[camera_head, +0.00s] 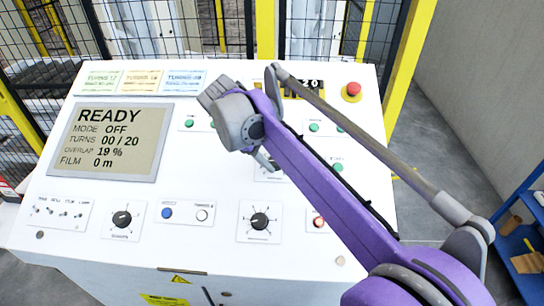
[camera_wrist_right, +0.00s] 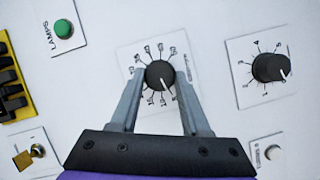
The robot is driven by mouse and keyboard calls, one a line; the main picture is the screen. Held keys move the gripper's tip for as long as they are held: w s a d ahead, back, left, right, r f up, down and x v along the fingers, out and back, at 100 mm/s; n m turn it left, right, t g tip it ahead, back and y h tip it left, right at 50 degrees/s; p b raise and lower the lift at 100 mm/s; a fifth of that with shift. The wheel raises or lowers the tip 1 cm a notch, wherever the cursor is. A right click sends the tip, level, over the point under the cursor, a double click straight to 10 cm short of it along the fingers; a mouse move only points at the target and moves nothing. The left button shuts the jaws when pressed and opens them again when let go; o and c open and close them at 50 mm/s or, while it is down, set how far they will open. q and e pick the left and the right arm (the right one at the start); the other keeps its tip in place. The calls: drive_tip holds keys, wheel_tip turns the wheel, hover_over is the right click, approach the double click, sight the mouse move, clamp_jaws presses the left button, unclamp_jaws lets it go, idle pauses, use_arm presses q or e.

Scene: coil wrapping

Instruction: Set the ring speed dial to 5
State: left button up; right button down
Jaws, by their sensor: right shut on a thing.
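In the right wrist view, the fingers of my right gripper (camera_wrist_right: 160,90) stand on either side of a round black dial knob (camera_wrist_right: 159,74) and are shut on it. A ring of numbers surrounds the knob on its white plate. A white pointer mark shows at the knob's lower edge in that view. I cannot read the dial's name. In the head view, my right gripper (camera_head: 258,150) comes down on the panel's middle, and its purple arm hides most of this dial. My left gripper is not in view.
A second black dial (camera_wrist_right: 270,68) sits beside the held one. The white control panel (camera_head: 60,255) also carries another dial (camera_head: 122,219), several buttons and switches, a red stop button (camera_head: 352,89) and a screen (camera_head: 108,138) reading READY, MODE OFF, OVERLAP 19 %.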

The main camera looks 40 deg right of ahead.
drive_tip(key=shift+n, duration=0.6)
drive_tip(key=shift+c, duration=1.9)
unclamp_jaws()
drive_tip(key=v, duration=1)
drive_tip(key=shift+s+a+r+p, duration=0.15)
drive_tip(key=shift+a+r+p, duration=0.15)
drive_tip(key=shift+a, duration=0.1)
drive_tip(key=shift+f, duration=0.1)
